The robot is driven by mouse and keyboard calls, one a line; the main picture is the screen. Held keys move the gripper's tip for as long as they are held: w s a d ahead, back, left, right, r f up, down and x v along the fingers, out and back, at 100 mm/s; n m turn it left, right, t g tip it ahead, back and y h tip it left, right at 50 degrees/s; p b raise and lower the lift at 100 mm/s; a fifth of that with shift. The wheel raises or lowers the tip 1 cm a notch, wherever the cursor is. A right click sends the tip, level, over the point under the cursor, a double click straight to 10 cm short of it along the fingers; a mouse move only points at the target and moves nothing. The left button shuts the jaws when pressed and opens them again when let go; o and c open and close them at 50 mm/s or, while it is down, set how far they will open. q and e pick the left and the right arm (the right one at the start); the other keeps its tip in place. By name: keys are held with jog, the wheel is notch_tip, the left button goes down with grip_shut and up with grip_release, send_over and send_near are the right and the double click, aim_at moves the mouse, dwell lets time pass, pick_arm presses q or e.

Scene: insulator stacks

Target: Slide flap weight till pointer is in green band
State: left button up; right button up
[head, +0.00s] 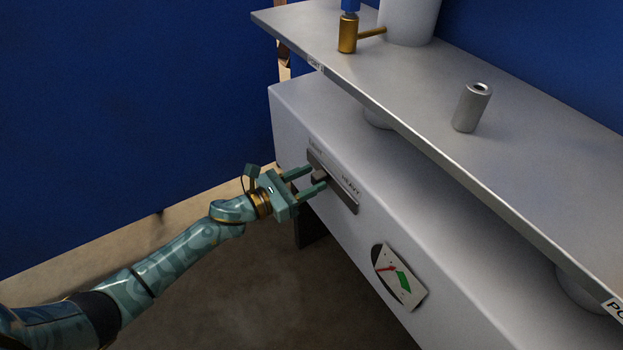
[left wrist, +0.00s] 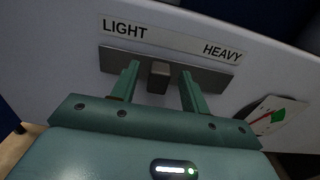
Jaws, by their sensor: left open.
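The flap weight (head: 319,173) is a small dark block on a grey rail (head: 345,195) on the front of the grey housing. In the left wrist view the weight (left wrist: 159,77) sits left of the rail's middle, toward the LIGHT end. My left gripper (head: 316,178) is open, its two fingers on either side of the weight, with gaps showing in the left wrist view. The gauge (head: 408,295) is a pale plate lower right of the rail. Its red pointer (head: 387,268) lies left of the green band (head: 403,281), outside it. My right gripper is not in view.
A label strip (left wrist: 170,37) reads LIGHT and HEAVY above the rail. A metal shelf (head: 430,110) overhangs the housing, bearing a small steel cylinder (head: 471,108) and a brass fitting (head: 347,34). Blue walls stand behind and left. Floor space before the housing is clear.

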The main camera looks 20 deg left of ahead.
aim_at(335, 182)
pick_arm(q)
jog(key=shift+w+d, duration=0.2)
jog(key=shift+w, duration=0.05)
jog(key=shift+w+d, duration=0.1)
grip_shut()
jog(key=shift+s+d, duration=0.95)
jog(key=shift+d, duration=0.2)
jog(key=shift+s+d, duration=0.2)
jog(key=shift+d, duration=0.05)
grip_release()
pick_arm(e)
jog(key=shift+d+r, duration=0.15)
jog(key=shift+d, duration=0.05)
